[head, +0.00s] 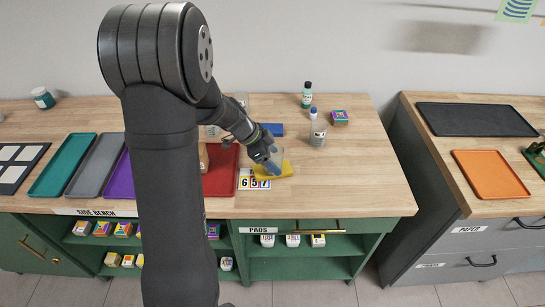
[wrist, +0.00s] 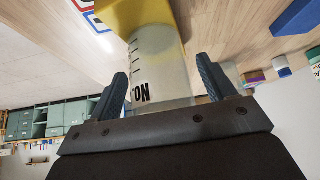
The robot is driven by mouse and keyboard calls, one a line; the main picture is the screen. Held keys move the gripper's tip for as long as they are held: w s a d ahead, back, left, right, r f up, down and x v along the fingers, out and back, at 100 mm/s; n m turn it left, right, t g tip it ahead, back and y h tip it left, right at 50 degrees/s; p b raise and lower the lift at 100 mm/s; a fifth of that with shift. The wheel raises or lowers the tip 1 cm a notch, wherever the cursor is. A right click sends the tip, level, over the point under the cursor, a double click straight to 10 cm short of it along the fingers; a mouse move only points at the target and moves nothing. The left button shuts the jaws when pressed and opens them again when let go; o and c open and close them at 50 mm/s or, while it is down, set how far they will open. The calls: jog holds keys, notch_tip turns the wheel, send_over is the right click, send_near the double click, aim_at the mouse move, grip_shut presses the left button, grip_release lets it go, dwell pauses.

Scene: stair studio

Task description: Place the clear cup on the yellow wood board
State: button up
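The clear cup (wrist: 163,75) has dark graduation marks and black lettering. In the wrist view it stands between the two fingers of my gripper (wrist: 165,80). Its far end meets or overlaps the yellow wood board (wrist: 117,17); I cannot tell if it rests on it. The left finger lies close against the cup's edge; a narrow strip shows beside the right finger, so a firm grip is unclear. In the head view my gripper (head: 268,158) is low over the yellow board (head: 287,168), and the cup is hard to make out there.
A number card (head: 252,181) lies just left of the board, beside a red tray (head: 222,180). The bench's right front is clear.

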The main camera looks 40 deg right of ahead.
aim_at(272, 148)
jog(key=v, duration=1.2)
jog(key=shift+r, duration=0.1)
jog(key=x, duration=1.2)
jog(key=shift+d+r, duration=0.1)
jog(key=shift+r, duration=1.75)
